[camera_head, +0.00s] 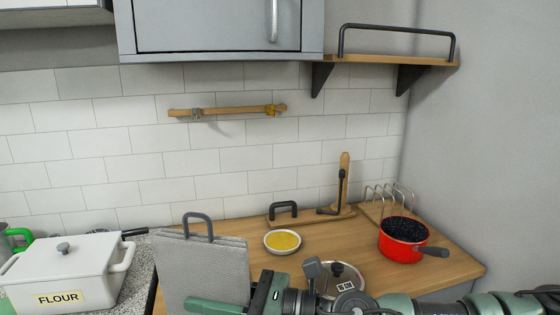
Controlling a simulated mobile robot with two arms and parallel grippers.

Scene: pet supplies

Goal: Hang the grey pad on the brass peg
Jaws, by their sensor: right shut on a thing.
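The grey pad (202,265) is a flat textured square with a dark grey loop (197,217) at its top edge. It stands upright at the bottom centre-left, in front of the counter. My right gripper (243,298) comes in from the right and is shut on the pad's lower right part. The fingers hide some of the pad, and its bottom is cut off by the frame. The brass peg (271,110) is at the right end of a wooden wall rail (233,111), above and to the right of the pad, apart from it. My left gripper is not in view.
A grey peg (196,114) is at the rail's left. A white FLOUR box (68,272) stands at left. A yellow-filled bowl (283,242), wooden stand (344,180), lidded jar (342,279) and red pot (403,240) are on the counter. A wall cabinet (217,25) overhangs the rail.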

